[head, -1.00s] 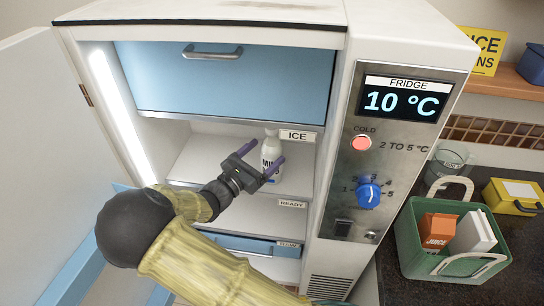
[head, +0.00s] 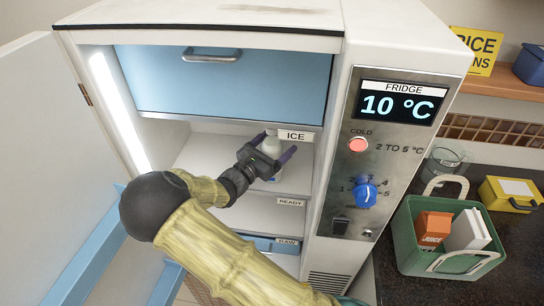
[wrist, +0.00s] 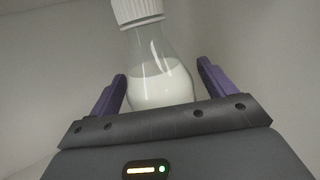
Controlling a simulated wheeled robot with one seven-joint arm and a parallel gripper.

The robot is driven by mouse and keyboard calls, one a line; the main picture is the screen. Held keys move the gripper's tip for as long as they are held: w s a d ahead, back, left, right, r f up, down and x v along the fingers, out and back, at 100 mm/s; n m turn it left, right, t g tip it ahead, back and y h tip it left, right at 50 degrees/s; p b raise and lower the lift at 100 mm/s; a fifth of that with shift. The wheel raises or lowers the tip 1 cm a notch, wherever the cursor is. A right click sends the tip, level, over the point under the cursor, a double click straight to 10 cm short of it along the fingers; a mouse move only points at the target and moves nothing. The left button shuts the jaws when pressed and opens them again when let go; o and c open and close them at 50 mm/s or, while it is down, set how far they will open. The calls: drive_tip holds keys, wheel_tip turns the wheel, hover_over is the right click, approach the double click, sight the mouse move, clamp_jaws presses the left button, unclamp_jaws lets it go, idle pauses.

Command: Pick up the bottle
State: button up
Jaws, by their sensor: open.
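The bottle (head: 270,146) stands upright on a shelf inside the open fridge, below the blue drawer. In the wrist view the bottle (wrist: 158,75) is clear with a white ribbed cap and white liquid inside. My gripper (head: 274,150) is open in front of it. In the wrist view its two purple fingers (wrist: 160,88) stand on either side of the bottle, with a gap on both sides. The lower part of the bottle is hidden behind the gripper.
The blue drawer (head: 220,84) hangs above the shelf (head: 205,158). The fridge door (head: 60,150) is open at left. The control panel (head: 375,150) is at right. A green basket (head: 413,250) with cartons stands on the dark counter.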

sight(275, 135)
drive_tip(key=shift+s+a, duration=0.1)
drive_tip(key=c, duration=1.4)
drive_tip(key=shift+c, duration=0.2)
drive_tip(key=shift+r, duration=0.2)
drive_tip(key=shift+r, duration=0.55)
wheel_tip(275, 135, up, 2)
drive_tip(key=shift+r+b, duration=0.1)
drive_tip(key=shift+b, duration=0.35)
drive_tip(key=r+b+v, duration=0.2)
drive_tip(key=v, duration=1.5)
drive_tip(key=shift+s+a+r, duration=0.3)
drive_tip(key=shift+s+a, duration=0.05)
